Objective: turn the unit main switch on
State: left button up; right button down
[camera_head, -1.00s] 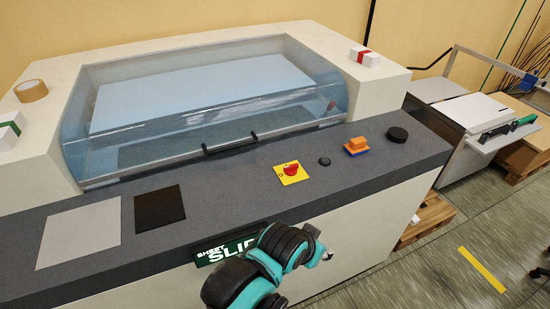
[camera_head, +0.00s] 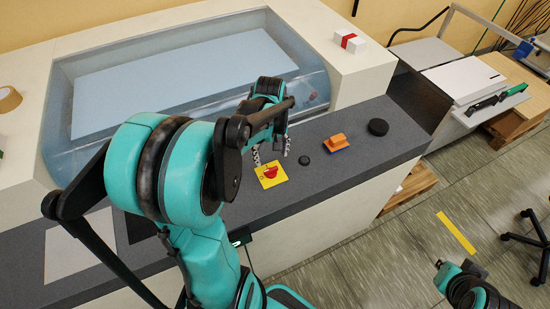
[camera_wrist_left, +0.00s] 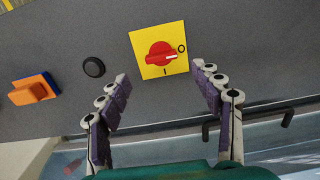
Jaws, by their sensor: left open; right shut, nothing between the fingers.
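The main switch is a red rotary knob (camera_head: 271,172) on a yellow square plate (camera_head: 264,183), set in the dark grey console top. In the left wrist view the red knob (camera_wrist_left: 158,52) has a white pointer directed right, near the O mark and away from the I mark. My left gripper (camera_head: 271,155) is open just behind the switch in the head view. In the wrist view its two spread fingers (camera_wrist_left: 160,88) lie on either side, below the plate, apart from the knob. My right gripper (camera_head: 439,264) is shut and empty at lower right, away from the console.
Open floor (camera_head: 360,250) lies right of the machine.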

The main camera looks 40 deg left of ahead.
aim_at(271, 169)
pick_arm(q)
notch_tip(271, 169, down, 7)
jog(key=shift+s+r+b, duration=0.15)
jog(key=shift+r+b, duration=0.05)
jog(key=shift+b, duration=0.35)
jog(key=shift+c, duration=0.4)
jog(key=c, duration=1.1)
